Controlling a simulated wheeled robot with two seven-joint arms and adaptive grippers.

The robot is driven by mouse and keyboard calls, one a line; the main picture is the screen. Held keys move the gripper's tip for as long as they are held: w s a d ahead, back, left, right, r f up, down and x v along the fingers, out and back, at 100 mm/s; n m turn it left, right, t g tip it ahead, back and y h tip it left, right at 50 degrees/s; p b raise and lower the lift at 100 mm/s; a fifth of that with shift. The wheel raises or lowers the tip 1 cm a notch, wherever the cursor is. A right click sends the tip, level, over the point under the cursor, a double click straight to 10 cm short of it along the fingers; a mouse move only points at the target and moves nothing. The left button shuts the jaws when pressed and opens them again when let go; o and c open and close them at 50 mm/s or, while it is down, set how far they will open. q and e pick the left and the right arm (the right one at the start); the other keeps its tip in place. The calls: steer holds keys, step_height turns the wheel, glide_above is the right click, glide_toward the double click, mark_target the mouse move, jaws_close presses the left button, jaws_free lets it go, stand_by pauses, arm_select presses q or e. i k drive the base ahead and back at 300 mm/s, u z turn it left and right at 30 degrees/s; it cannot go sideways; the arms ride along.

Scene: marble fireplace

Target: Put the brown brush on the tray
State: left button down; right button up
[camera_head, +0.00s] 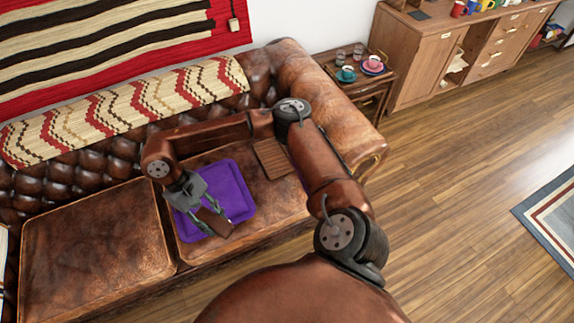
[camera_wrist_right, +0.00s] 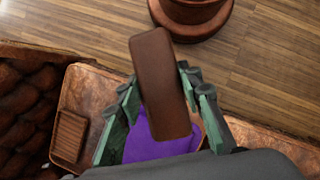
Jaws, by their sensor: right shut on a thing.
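The brown brush (camera_wrist_right: 160,80) is a plain, rounded oblong block in the right wrist view. It also shows in the head view (camera_head: 212,219). My right gripper (camera_head: 211,226) is shut on it, with a finger on each side. The purple tray (camera_head: 238,192) lies flat on the sofa's right seat cushion. The gripper and brush are over its front-left part in the head view. In the right wrist view the tray (camera_wrist_right: 170,147) shows behind the brush and is partly hidden by it. I cannot tell how high the brush is above the tray. My left gripper is out of view.
The brown leather sofa (camera_head: 95,240) has a free left cushion. A brown slatted piece (camera_head: 272,158) lies near the right armrest. A side table (camera_head: 372,87) with cups and glasses stands beyond the armrest, near a wooden cabinet (camera_head: 425,65). Wooden floor (camera_head: 450,190) lies open at right.

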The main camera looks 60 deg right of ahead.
mark_target(275, 163)
steer(key=z, duration=0.05)
steer(key=i, duration=0.5)
steer(key=z, duration=0.75)
steer(key=i, duration=0.5)
steer(key=z, duration=0.55)
